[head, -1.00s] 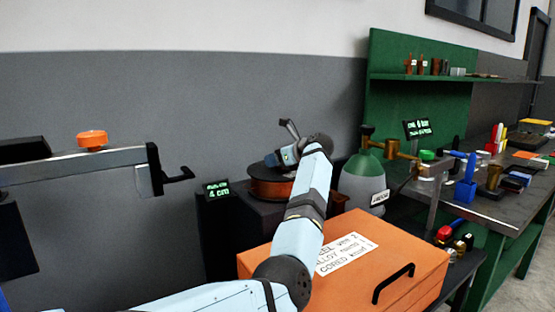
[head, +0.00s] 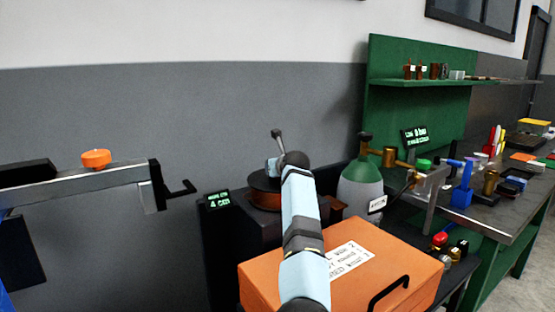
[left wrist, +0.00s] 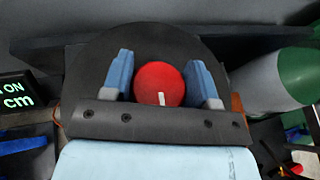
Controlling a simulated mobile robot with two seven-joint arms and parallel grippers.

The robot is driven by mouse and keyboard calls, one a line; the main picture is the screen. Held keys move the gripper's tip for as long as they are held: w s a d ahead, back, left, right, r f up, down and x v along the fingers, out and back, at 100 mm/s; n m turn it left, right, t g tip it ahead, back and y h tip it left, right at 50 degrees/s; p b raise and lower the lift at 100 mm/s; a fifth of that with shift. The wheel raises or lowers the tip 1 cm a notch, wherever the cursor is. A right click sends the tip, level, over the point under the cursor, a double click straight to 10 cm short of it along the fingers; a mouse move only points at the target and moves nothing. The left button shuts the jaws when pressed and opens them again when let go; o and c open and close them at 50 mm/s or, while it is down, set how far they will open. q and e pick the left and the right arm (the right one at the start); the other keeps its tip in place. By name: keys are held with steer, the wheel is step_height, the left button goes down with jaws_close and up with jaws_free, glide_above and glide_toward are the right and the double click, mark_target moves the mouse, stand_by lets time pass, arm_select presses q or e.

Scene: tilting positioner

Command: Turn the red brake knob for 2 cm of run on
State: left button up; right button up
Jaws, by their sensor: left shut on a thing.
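The red brake knob (left wrist: 158,83) shows in the left wrist view, with a white mark at its lower edge. My left gripper (left wrist: 163,80) has its two blue fingers on either side of it and is shut on it. In the head view my left gripper (head: 274,168) is at the copper-coloured reel (head: 264,196), and my wrist hides the knob. The small display (head: 217,200) left of the reel reads 4 cm in green; in the left wrist view its visible part (left wrist: 17,93) reads "ON" and "cm". My right gripper is not in view.
An orange box (head: 290,262) with a white label and black handle stands in front, below my arm. A grey gas cylinder (head: 359,190) with a green top stands right of the reel. A cluttered workbench (head: 508,212) runs along the right. A metal beam (head: 100,178) juts in at left.

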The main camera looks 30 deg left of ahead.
arm_select(q)
steer(key=m+t+h+p, duration=0.2)
steer(key=shift+r+m+p, duration=0.2)
steer(key=shift+m+p, duration=0.1)
steer(key=shift+w+f+m+t+h, duration=0.1)
steer(key=shift+f+m+t+h, duration=0.05)
steer(key=shift+m+t+h, duration=0.95)
steer(key=shift+d+m+h, duration=0.1)
steer(key=shift+m+h, duration=0.2)
steer(key=shift+h, duration=0.1)
steer(key=o, duration=0.9)
steer(key=shift+o, duration=0.2)
steer(key=v, duration=1.3)
steer(key=shift+s+d+r, duration=0.15)
steer(key=shift+s+r, duration=0.1)
steer(key=shift+r, duration=0.1)
